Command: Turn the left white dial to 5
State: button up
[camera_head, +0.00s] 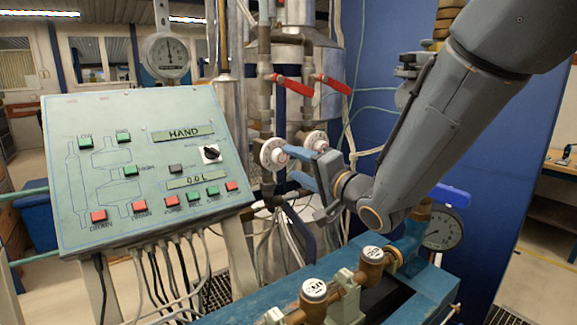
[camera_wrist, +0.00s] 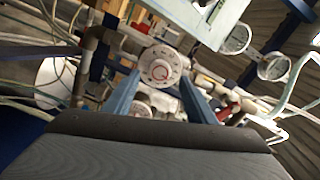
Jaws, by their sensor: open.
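Two white dials sit side by side on pipes right of the control panel. The right white dial (camera_head: 316,141) is partly covered by my gripper (camera_head: 298,168). My gripper's blue fingers are open and point left toward the left dial. The numbers are too small to read. I cannot tell whether a finger touches it.
Two red valve handles (camera_head: 292,85) stick out above the dials. The tilted green control panel (camera_head: 150,165) stands close on the left. Below are a blue bench (camera_head: 240,312), brass fittings with white caps (camera_head: 314,290) and a gauge (camera_head: 442,230).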

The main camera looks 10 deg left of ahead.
jog(key=v, duration=0.3)
jog(key=shift+s+d+b, duration=0.1)
jog(key=shift+b, duration=0.25)
jog(key=d+f+n+g+h, duration=0.1)
jog(key=d+f+h, duration=0.55)
jog(key=d, duration=0.45)
jog(key=d+f+g+h, duration=0.1)
jog(key=d+f+h, duration=0.4)
jog(key=d+f, duration=0.45)
jog(key=s+d+f+n+g+h+b, duration=0.1)
jog(key=s+d+f+g, duration=0.3)
jog(key=s, duration=0.5)
jog(key=s+d+f+n+g+h+b, duration=0.1)
jog(key=s+d+f+n+g, duration=0.1)
jog(key=s+d+f+g, duration=0.2)
jog(key=s+d+f, duration=0.1)
jog(key=s+d, duration=0.2)
jog(key=s, duration=0.3)
jog(key=shift+s+f, duration=0.25)
